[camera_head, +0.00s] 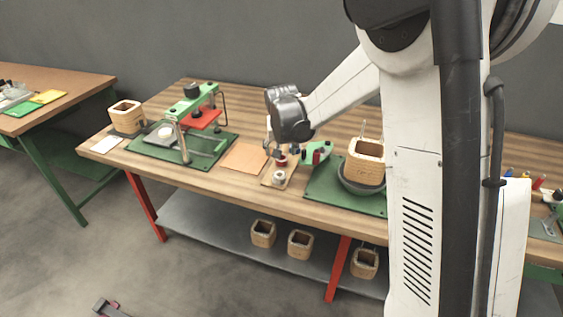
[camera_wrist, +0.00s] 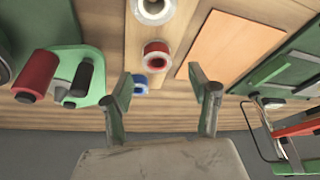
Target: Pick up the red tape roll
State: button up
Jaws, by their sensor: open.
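The red tape roll (camera_wrist: 156,47) has a white core and stands on a wooden strip on the bench, between a white roll (camera_wrist: 152,8) and a blue roll (camera_wrist: 139,84) in the wrist view. In the head view the red roll (camera_head: 281,162) shows just under my gripper (camera_head: 281,150), partly hidden by it. My gripper (camera_wrist: 161,80) is open and empty in the wrist view. Its fingers lie left and right of the rolls in the picture, with the red roll a little beyond the fingertips. I cannot tell the remaining height.
A green dispenser with a red cylinder (camera_wrist: 36,73) stands close on the left in the wrist view. An orange-brown sheet (camera_wrist: 236,48) lies on the right. In the head view, a green press (camera_head: 190,104) stands to the left and a coil block (camera_head: 366,160) to the right.

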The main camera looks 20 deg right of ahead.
aim_at(282, 157)
jog(key=shift+x, duration=2.75)
jog(key=shift+s+d, duration=0.15)
jog(key=c, duration=1)
jog(key=shift+o, duration=0.2)
jog(key=shift+r, duration=0.5)
jog(key=r, duration=0.2)
jog(key=a+r, duration=0.1)
jog(key=shift+s+r, duration=0.35)
jog(key=shift+r, duration=0.05)
jog(key=s+a+r, duration=0.6)
jog(key=a, duration=0.2)
jog(key=shift+s+p, duration=0.3)
